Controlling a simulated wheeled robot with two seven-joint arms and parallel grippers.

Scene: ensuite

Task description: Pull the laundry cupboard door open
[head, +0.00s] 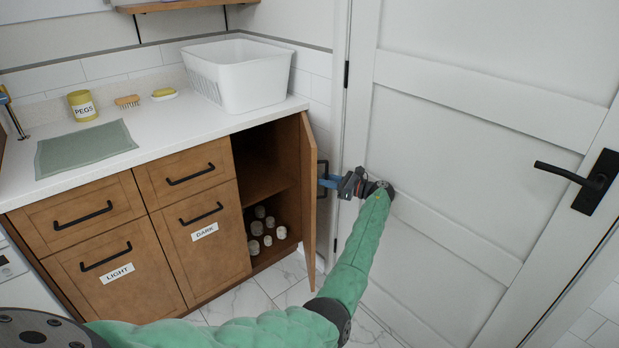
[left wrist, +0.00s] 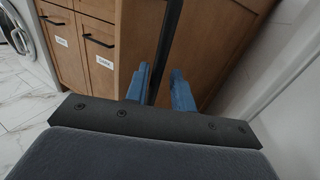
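The laundry cupboard door (head: 309,200) is a brown wooden panel at the right end of the counter. It stands swung well out, and the cupboard inside (head: 262,170) shows. Its black bar handle (head: 322,180) is on the door's outer face, turned to the right. My left gripper (head: 329,183) is at this handle, coming from the right. In the left wrist view the handle bar (left wrist: 170,40) runs between the two blue fingers (left wrist: 161,88), which stand apart with a gap beside the bar. My right gripper is out of view.
Several pale rolled items (head: 262,228) lie in the cupboard. The counter (head: 180,125) holds a white basket (head: 240,75), a yellow pegs tin (head: 82,105) and a green cloth (head: 85,148). A white room door (head: 470,130) stands close behind my left arm. The marble floor (head: 240,303) before the cupboard is clear.

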